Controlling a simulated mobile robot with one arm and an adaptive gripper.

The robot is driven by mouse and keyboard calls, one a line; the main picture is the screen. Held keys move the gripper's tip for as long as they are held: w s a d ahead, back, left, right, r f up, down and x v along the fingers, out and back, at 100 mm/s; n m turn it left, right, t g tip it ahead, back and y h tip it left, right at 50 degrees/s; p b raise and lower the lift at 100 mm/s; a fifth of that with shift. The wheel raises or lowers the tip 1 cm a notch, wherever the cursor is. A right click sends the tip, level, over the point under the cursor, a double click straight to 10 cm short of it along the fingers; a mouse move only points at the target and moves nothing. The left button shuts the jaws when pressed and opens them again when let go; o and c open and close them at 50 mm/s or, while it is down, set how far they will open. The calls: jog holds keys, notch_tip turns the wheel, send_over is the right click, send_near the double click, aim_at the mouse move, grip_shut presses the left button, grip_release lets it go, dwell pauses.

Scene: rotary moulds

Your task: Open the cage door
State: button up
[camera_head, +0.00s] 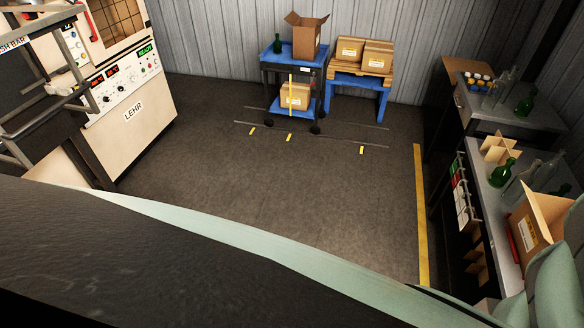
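No thing is plainly marked as the cage door. At the upper left, a dark metal frame of bars (80,48) is cut by the picture's edge. A white label (14,43) on it reads "SH BAR", its start cut off. Behind it, the white LEHR machine (140,125) has a wire-grid opening (122,14) at its top, also cut by the edge. I cannot tell whether either is the cage door, or whether it is open. My gripper is not in view.
Grey floor (270,185) is clear in the middle. A blue cart (267,57) and blue stand (341,81) with cardboard boxes stand at the back. Benches with bottles (487,185) line the right, behind a yellow floor line (421,220). A large dark, pale-green-edged shape fills the lower foreground.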

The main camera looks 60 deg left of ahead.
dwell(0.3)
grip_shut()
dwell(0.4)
